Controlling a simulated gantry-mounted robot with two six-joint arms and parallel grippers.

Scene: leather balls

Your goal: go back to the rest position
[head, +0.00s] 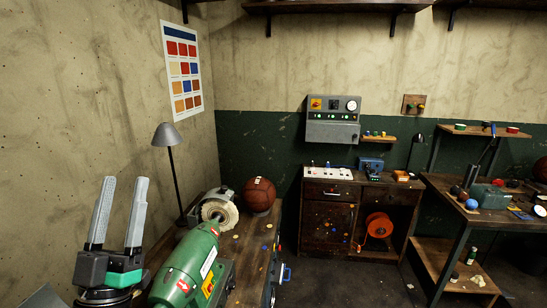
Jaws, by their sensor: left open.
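My left gripper (118,222) is at the lower left of the head view, with its two grey fingers pointing up. The fingers stand apart and nothing is between them. It is in front of the left workbench, to the left of a green machine (188,266). My right gripper is not in view.
A wooden bench (252,258) bears the green machine, a pale buffing wheel (217,210), a brown leather ball (258,195) and a grey lamp (167,135). A dark wooden cabinet (330,218) stands at the back. Another workbench (465,192) is at right. Floor between them is mostly clear.

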